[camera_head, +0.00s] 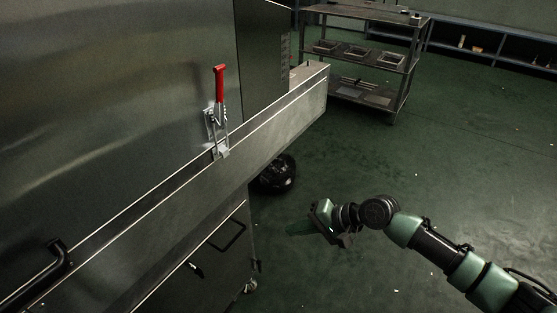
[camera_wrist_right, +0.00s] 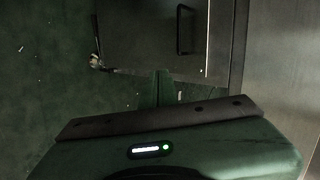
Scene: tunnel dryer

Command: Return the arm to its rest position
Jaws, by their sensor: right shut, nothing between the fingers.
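My right arm comes in from the lower right in the head view. Its gripper (camera_head: 300,229) is over the green floor, to the right of the steel dryer (camera_head: 120,90) and apart from it. The fingers are shut with nothing between them. In the right wrist view the shut fingers (camera_wrist_right: 164,88) point toward the floor and the dryer's lower cabinet (camera_wrist_right: 150,40). My left gripper is in neither view.
A red-handled toggle clamp (camera_head: 219,85) stands upright on the dryer's long side ledge (camera_head: 290,120). A black round object (camera_head: 275,175) sits on the floor beside the dryer. A metal shelf cart (camera_head: 365,50) with trays stands at the back. The floor (camera_head: 470,150) at right is mostly clear.

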